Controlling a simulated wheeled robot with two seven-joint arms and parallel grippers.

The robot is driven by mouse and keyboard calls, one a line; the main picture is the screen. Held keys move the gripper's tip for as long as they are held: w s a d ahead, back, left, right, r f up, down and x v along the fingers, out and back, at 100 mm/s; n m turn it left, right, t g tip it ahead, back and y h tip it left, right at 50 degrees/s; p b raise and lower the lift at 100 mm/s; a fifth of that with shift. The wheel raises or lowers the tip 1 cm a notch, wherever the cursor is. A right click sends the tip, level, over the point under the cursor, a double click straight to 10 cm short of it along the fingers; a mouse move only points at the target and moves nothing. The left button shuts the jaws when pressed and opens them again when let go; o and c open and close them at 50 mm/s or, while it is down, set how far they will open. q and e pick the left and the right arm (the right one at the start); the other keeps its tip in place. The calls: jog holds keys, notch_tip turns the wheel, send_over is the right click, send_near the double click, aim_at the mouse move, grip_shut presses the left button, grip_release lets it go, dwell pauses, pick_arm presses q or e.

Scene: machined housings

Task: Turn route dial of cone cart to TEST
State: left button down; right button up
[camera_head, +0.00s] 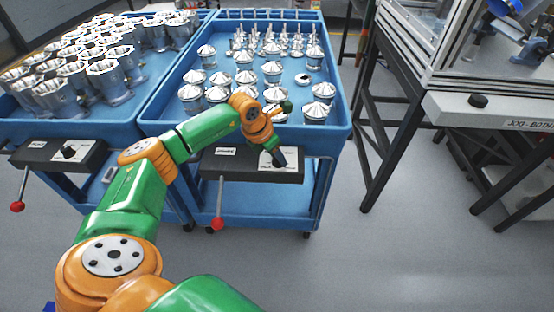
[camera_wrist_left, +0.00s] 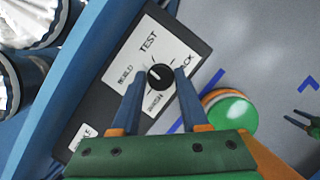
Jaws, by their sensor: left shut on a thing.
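The cone cart (camera_head: 335,133) is a blue cart carrying silver cones. Its black dial panel (camera_head: 228,164) is on the front side, with white labels. In the left wrist view, the round black route dial (camera_wrist_left: 160,77) has TEST printed above it, BUILD to its left and PACK to its right. A lower label is partly covered. The dial's white mark seems to point up and left, between BUILD and TEST. My left gripper (camera_head: 277,157) is at the panel; in the left wrist view its two fingers (camera_wrist_left: 160,80) are shut on the dial. My right gripper (camera_wrist_left: 300,120) appears small, with fingers apart.
A second blue cart (camera_head: 125,135) with silver cups stands at the left, with its own dial panel (camera_head: 60,153). Red-knobbed levers (camera_head: 219,223) hang below both panels. A dark-legged bench (camera_head: 400,150) stands at the right. The floor in front is clear.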

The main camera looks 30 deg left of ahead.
pick_arm(q)
jog(key=shift+a+m+g+h+b, duration=0.1)
jog(key=shift+m+g+h+b, duration=0.3)
jog(key=shift+m, duration=0.9)
jog(key=shift+a+m+g+h+b, duration=0.1)
jog(key=shift+m+h+b, duration=0.3)
jog(key=shift+m+b, duration=0.65)
jog(key=shift+m, duration=0.45)
jog(key=shift+c, duration=2.1)
grip_release()
jog(key=v, duration=0.7)
